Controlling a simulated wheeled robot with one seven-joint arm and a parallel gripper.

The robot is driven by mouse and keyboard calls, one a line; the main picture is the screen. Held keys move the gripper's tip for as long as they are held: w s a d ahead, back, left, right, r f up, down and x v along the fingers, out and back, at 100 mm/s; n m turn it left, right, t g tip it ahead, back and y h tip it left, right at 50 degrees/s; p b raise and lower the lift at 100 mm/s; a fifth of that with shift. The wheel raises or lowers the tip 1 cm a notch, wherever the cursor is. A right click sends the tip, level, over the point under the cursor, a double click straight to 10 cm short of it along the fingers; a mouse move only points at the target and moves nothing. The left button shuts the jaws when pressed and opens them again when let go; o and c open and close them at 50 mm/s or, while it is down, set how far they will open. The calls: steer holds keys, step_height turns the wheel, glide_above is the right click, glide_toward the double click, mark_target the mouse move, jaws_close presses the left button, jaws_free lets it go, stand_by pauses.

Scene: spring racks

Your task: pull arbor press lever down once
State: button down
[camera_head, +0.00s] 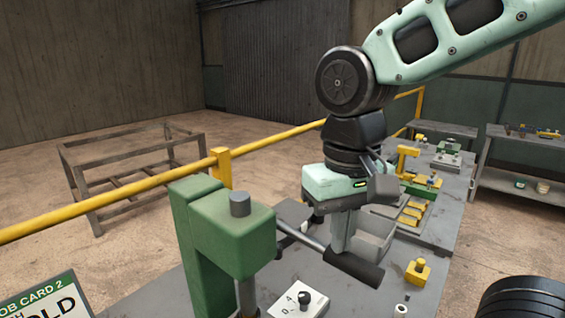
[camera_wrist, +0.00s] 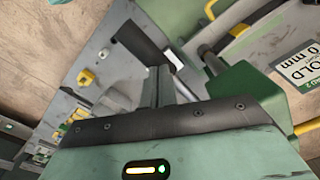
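The arbor press (camera_head: 235,225) is a green frame with a grey ram top, at the lower centre of the head view. Its lever (camera_head: 302,236) is a grey rod pointing right and slightly down. A thick black handle (camera_head: 362,272) sits crosswise at the rod's end. My gripper (camera_head: 340,246) points down just above the handle, its tips touching or very near it. In the wrist view my fingers (camera_wrist: 160,78) are close together and look shut, with the handle (camera_wrist: 138,42) beyond them. The press also shows there (camera_wrist: 238,82). The exact contact is partly hidden.
The grey bench (camera_head: 270,280) holds a white plate with a black knob (camera_head: 300,300), a grey bin (camera_head: 375,235) and a yellow block (camera_head: 417,273). A job card sign (camera_head: 50,302) stands at lower left. A yellow rail (camera_head: 130,192) runs behind the bench.

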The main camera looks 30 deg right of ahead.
steer(key=shift+w+f+b, duration=0.15)
steer(key=shift+f+b, duration=0.35)
steer(key=shift+f, duration=0.25)
steer(key=shift+w+f+b, duration=0.1)
steer(key=shift+f+b, duration=0.4)
steer(key=shift+f, duration=0.2)
steer(key=shift+s+f+b, duration=0.15)
steer(key=shift+f+b, duration=0.2)
steer(key=shift+f, duration=0.3)
